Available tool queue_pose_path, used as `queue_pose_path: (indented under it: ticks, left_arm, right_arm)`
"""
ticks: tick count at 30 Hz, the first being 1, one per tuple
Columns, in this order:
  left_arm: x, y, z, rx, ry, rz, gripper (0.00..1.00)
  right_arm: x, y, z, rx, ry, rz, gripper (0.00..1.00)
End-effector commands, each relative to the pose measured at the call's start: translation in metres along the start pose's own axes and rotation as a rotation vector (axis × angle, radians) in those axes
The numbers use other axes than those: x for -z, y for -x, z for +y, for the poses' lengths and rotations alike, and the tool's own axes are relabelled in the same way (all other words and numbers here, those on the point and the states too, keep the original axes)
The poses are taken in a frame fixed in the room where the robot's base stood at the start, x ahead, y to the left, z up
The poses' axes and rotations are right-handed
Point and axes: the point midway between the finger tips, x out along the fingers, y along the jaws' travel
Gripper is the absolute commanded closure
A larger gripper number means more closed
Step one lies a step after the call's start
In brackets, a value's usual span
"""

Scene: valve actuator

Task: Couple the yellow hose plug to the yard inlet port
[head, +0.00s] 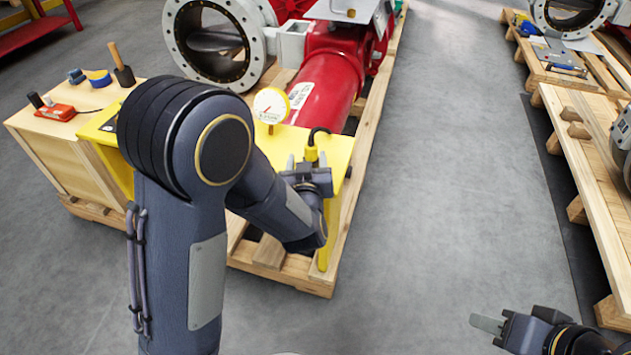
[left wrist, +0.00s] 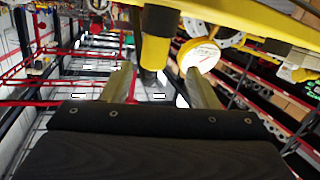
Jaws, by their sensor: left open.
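The yellow hose plug (head: 311,153), with a black hose arching from its top, stands at the near right part of the yellow panel (head: 338,148). My left gripper (head: 307,161) is open, with one finger on each side of the plug. In the left wrist view, a yellow cylinder with a black end, apparently the plug (left wrist: 155,52), lies ahead between the open fingers of the left gripper (left wrist: 160,88). I cannot tell whether the fingers touch it. I cannot make out the yard inlet port. My right gripper (head: 488,324) is at the lower right, away from the panel; its jaw gap is unclear.
A white gauge (head: 271,104) stands beside the plug on the panel. A red actuator (head: 326,75) and a flanged valve (head: 212,45) lie behind on a pallet (head: 357,185). A wooden crate (head: 55,165) with tools is at left. The grey floor (head: 450,150) at right is clear.

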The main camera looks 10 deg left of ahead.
Motion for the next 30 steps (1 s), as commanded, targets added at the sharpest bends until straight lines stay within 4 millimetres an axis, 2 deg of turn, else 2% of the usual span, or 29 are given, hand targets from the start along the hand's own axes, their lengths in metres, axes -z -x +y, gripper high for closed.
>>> queue_pose_path:
  ticks: [1, 3, 8, 24, 30]
  left_arm:
    - [-0.020, -0.002, 0.003, 0.010, -0.041, 0.047, 0.46]
    - [-0.023, -0.002, 0.005, 0.026, -0.076, 0.100, 0.46]
    - [-0.021, -0.008, 0.006, 0.041, -0.100, 0.149, 0.46]
    - [-0.011, -0.075, 0.003, 0.039, -0.099, 0.148, 0.46]
    - [-0.009, -0.079, 0.003, 0.039, -0.100, 0.146, 0.46]
  right_arm:
    - [-0.008, -0.015, 0.007, 0.000, 0.000, 0.000, 0.64]
    - [-0.010, -0.020, 0.009, 0.000, 0.000, 0.001, 0.64]
    - [-0.011, -0.023, 0.010, 0.000, 0.000, 0.001, 0.64]
    - [-0.018, -0.037, 0.017, 0.000, 0.000, 0.001, 0.64]
    - [-0.018, -0.037, 0.017, 0.000, 0.000, 0.001, 0.64]
